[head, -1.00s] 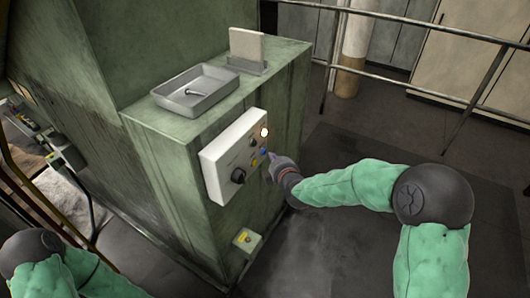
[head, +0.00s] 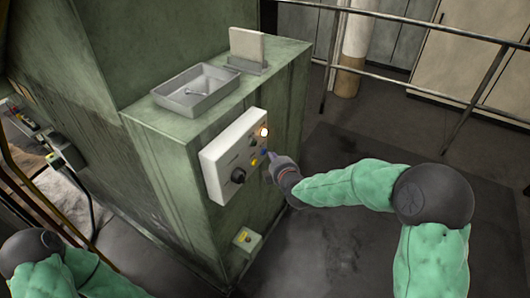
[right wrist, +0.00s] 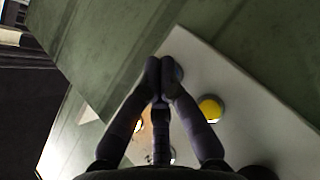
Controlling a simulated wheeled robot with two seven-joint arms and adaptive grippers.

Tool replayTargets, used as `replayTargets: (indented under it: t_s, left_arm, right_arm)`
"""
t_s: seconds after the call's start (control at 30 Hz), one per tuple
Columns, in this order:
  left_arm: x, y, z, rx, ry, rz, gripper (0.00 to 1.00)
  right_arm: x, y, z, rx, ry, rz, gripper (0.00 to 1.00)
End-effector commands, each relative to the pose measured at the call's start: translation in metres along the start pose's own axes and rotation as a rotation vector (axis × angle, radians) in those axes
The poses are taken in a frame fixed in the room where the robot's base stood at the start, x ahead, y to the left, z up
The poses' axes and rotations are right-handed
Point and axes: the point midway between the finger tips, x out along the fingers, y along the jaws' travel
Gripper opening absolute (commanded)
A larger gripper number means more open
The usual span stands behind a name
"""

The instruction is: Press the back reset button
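A white control panel (head: 220,158) is fixed to the green machine housing. It carries a lit round lamp (head: 264,132), a blue button (head: 264,151), a yellow button (head: 254,162) and a black knob (head: 238,175). No label is readable. My right gripper (head: 269,158) is at the panel's right edge, beside the blue button. In the right wrist view its fingertips (right wrist: 160,65) are together and empty, next to a partly hidden bluish button (right wrist: 179,73). I cannot tell whether they touch it. The yellow button (right wrist: 210,108) is clear of them. My left gripper is out of view.
A grey tray (head: 175,100) and an upright plate (head: 246,43) sit on the housing ledge. A small yellow button box (head: 246,239) is lower on the housing. A metal railing (head: 430,22) runs behind. Floor right of the housing is open.

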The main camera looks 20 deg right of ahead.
Motion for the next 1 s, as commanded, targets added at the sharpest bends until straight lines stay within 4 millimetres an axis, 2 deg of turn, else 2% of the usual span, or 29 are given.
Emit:
replayTargets:
  t_s: [1.0]
  left_arm:
    - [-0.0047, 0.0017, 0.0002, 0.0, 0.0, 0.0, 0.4]
  right_arm:
    - [0.0073, 0.0003, -0.008, 0.0, 0.0, 0.0, 0.0]
